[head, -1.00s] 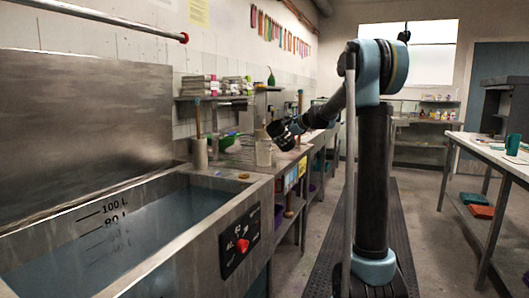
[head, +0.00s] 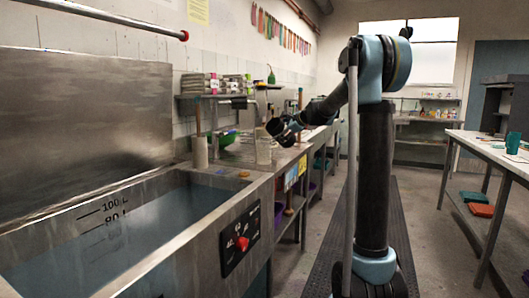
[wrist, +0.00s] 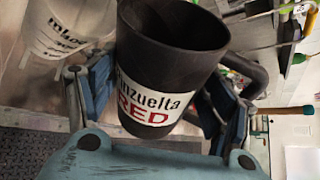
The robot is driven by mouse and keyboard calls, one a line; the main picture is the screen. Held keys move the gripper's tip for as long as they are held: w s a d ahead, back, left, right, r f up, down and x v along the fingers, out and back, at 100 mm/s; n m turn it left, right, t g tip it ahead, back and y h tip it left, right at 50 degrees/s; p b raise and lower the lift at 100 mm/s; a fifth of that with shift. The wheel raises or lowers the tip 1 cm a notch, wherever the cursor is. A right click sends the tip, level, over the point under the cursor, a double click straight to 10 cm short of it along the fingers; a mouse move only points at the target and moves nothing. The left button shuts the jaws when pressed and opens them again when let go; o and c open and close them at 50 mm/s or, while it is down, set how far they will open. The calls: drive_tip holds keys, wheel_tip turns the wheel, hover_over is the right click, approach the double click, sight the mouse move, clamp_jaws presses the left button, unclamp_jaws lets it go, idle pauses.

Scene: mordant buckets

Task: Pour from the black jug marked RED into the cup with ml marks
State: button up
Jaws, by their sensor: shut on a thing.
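The black jug (wrist: 175,50) has a white label with "RED" in red letters. My gripper (wrist: 155,100) is shut on it, one finger at each side. The jug's mouth is at the top of the wrist view, and its contents cannot be made out. In the head view the jug (head: 275,127) is held above the bench, tilted. A clear cup (head: 264,152) stands on the bench just below and left of my gripper (head: 289,130). A translucent container with dark print (wrist: 60,32) shows left of the jug in the wrist view; its marks are not fully readable.
A steel sink (head: 150,225) with bluish liquid and litre marks fills the left front. A wall shelf (head: 215,97) hangs above. A table (head: 495,150) stands at the right.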

drive_tip(key=shift+f+n+h+p, duration=0.1)
drive_tip(key=shift+n+h+p, duration=0.25)
drive_tip(key=shift+p, duration=0.3)
idle(0.8)
drive_tip(key=shift+s+a+r+n+t+p, duration=0.1)
drive_tip(key=shift+r+n+t+p, duration=0.35)
drive_tip(key=shift+p, duration=0.45)
idle(1.0)
drive_tip(key=shift+r+h, duration=0.15)
drive_tip(key=shift+h, duration=0.2)
idle(1.5)
